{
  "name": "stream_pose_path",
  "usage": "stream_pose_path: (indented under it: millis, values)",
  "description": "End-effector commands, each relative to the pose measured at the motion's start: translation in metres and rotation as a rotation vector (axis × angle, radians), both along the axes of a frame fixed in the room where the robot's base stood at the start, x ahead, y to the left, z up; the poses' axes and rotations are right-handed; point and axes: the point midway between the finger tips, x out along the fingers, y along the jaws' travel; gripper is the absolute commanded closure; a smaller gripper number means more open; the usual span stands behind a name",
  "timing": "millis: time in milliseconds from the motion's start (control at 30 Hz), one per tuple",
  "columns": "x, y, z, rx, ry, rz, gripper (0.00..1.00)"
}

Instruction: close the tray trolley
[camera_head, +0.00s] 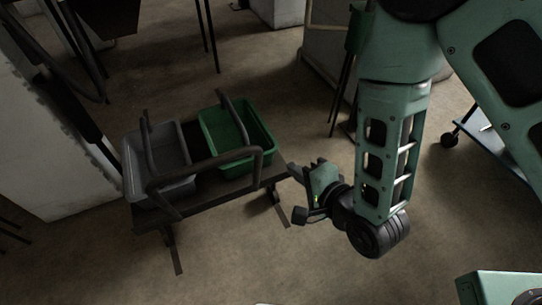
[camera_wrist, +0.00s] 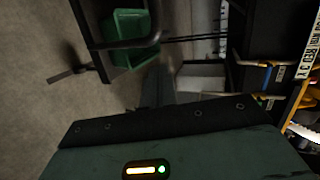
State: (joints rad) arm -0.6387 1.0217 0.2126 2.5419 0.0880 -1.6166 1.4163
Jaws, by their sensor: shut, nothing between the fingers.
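A low dark stand (camera_head: 222,186) with thick tube handles stands left of centre in the head view; I take it to be the tray trolley. It holds a grey tray (camera_head: 172,185) on the left and a green tray (camera_head: 262,137) on the right, both open at the top. The green tray (camera_wrist: 112,28) also shows at the top left of the wrist view, behind a dark tube. My gripper (camera_head: 293,170) is shut and empty, just right of the stand's right end. Whether it touches the stand is unclear.
Bare floor (camera_head: 300,270) lies in front of the stand. A white cabinet (camera_head: 60,150) stands close on its left, with thin dark legs behind. The wrist view shows dark shelving (camera_wrist: 265,50) with labels and yellow items at right.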

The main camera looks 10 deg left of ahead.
Motion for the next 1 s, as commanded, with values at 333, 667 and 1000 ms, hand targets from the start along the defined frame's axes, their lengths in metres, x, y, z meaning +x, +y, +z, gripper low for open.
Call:
stream_pose_path:
  millis: [333, 667, 1000]
  values:
    - [0.015, 0.013, -0.013, 0.002, -0.005, 0.000, 1.00]
    - [0.026, 0.023, -0.019, 0.001, -0.004, 0.000, 1.00]
    - [0.049, 0.043, -0.027, -0.001, -0.002, -0.001, 1.00]
